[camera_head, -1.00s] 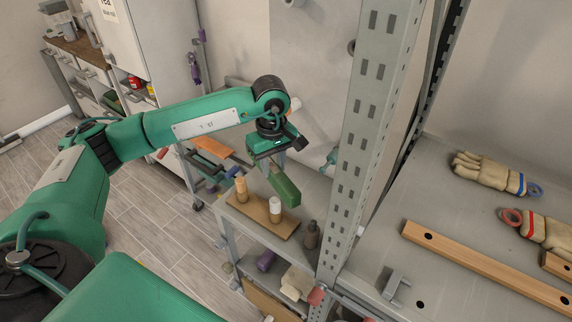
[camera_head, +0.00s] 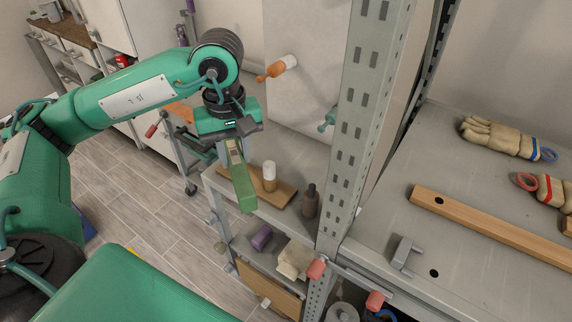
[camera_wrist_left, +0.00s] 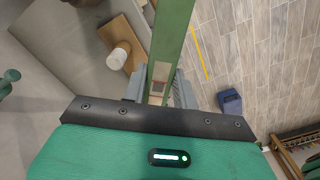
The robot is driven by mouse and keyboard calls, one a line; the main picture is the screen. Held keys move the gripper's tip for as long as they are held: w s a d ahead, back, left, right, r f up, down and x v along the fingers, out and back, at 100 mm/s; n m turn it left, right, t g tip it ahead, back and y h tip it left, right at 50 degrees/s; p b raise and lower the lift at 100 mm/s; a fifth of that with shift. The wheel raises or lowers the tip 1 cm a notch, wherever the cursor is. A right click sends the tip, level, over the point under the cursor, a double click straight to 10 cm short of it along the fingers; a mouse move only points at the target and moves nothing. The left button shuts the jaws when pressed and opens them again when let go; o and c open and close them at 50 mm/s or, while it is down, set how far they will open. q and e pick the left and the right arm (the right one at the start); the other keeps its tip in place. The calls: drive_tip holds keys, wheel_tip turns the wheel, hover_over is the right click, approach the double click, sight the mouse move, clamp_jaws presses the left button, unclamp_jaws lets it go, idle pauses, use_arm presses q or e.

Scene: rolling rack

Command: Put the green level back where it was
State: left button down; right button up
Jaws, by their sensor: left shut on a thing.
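The green level (camera_head: 239,181) is a long flat green bar. My left gripper (camera_head: 234,150) is shut on it and holds it hanging down in front of the rolling rack's upper shelf (camera_head: 315,237). In the left wrist view the green level (camera_wrist_left: 173,45) runs up from between the fingers of my left gripper (camera_wrist_left: 160,88), with a light vial window near them. The floor shows beside the level there. My right gripper is not in view.
A wooden board (camera_head: 284,193) with a white-capped cylinder (camera_head: 269,176) lies on the shelf, near a dark bottle (camera_head: 310,202). A perforated post (camera_head: 360,110) stands right of it. A wooden bar (camera_head: 480,228) and gloves (camera_head: 500,138) lie on the right shelf.

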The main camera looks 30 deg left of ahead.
use_arm(q)
drive_tip(key=shift+d+r+m+b, duration=0.15)
drive_tip(key=shift+d+m+b, duration=0.15)
drive_tip(key=shift+m+b, duration=0.4)
drive_tip(key=shift+r, duration=0.25)
drive_tip(key=w+d+p, duration=0.3)
drive_tip(key=w+p, duration=0.4)
drive_tip(key=w, duration=1.2)
drive_tip(key=f+p, duration=0.1)
drive_tip(key=f, duration=0.2)
drive_tip(key=f+p, duration=0.1)
drive_tip(key=f, duration=0.3)
drive_tip(key=f+p, duration=0.2)
drive_tip(key=f, duration=0.1)
drive_tip(key=shift+w+f, duration=0.25)
drive_tip(key=shift+w+a+f, duration=0.1)
drive_tip(key=shift+f, duration=0.55)
drive_tip(key=shift+f+b, duration=0.4)
drive_tip(key=shift+b, duration=0.35)
drive_tip(key=c, duration=1.1)
unclamp_jaws()
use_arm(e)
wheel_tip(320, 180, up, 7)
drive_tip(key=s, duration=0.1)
